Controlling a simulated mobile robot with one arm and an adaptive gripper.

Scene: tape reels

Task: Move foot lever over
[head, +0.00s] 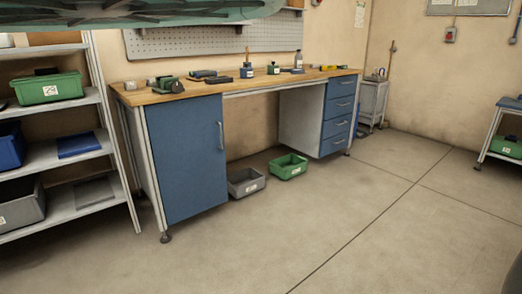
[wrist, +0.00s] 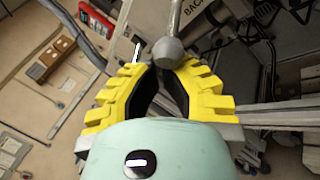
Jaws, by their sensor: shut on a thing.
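In the wrist view, my gripper (wrist: 166,64), with its yellow ridged fingers, has its tips drawn together on the rounded grey end of a lever (wrist: 170,48). I take this lever to be the foot lever. Its thin shaft runs up to the top edge of the picture, and its far end is out of sight. The fingertips partly hide the contact. Dark machine parts with the letters "BACK" show just right of the lever. Neither the lever nor my gripper shows in the head view.
In the head view, a workbench (head: 184,96) with blue cabinets carries small items. A grey bin (head: 245,183) and a green bin (head: 288,168) stand on the floor beneath. A shelf rack (head: 72,159) is at left.

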